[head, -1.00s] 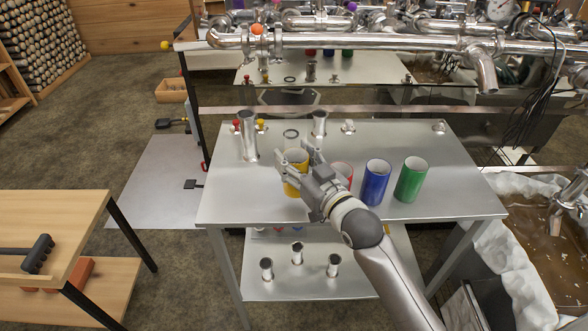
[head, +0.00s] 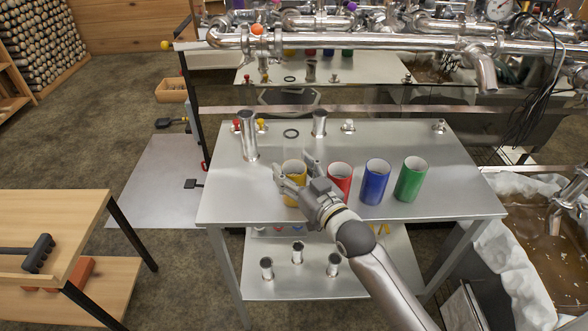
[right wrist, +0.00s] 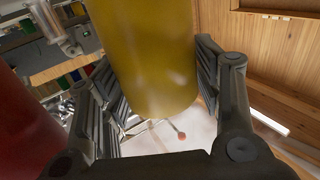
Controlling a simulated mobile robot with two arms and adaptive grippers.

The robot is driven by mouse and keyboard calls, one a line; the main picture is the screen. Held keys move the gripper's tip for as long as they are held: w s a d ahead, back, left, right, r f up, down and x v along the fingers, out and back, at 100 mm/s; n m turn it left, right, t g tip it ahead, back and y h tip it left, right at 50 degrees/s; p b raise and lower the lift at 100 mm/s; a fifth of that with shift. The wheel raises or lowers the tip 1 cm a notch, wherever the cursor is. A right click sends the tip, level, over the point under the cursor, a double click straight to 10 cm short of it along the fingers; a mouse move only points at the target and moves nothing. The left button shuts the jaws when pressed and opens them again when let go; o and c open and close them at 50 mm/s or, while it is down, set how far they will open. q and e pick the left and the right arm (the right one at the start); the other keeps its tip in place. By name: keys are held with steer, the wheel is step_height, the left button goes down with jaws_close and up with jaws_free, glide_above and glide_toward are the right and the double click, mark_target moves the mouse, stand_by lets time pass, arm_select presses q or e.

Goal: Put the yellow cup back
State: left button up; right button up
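The yellow cup (head: 294,190) stands upright on the metal table (head: 230,195), at the left end of a row with the red cup (head: 341,184), the blue cup (head: 375,184) and the green cup (head: 411,181). My right gripper (head: 294,167) is open, with its fingers on either side of the yellow cup. In the right wrist view the yellow cup (right wrist: 150,55) fills the space between the fingers (right wrist: 160,95), with narrow gaps beside it. The red cup (right wrist: 25,125) is at the left there. My left gripper is not in view.
Metal tubes (head: 248,135) and (head: 319,124) stand behind the cups, near a dark ring (head: 291,133) and small red and yellow knobs. A lower shelf (head: 315,285) holds several short tubes. A wooden table (head: 75,210) is at left; a syrup basin (head: 535,240) is at right.

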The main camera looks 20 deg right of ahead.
steer(key=shift+r, duration=0.15)
steer(key=shift+s, duration=0.1)
steer(key=b+v, duration=0.1)
steer(key=v, duration=1.1)
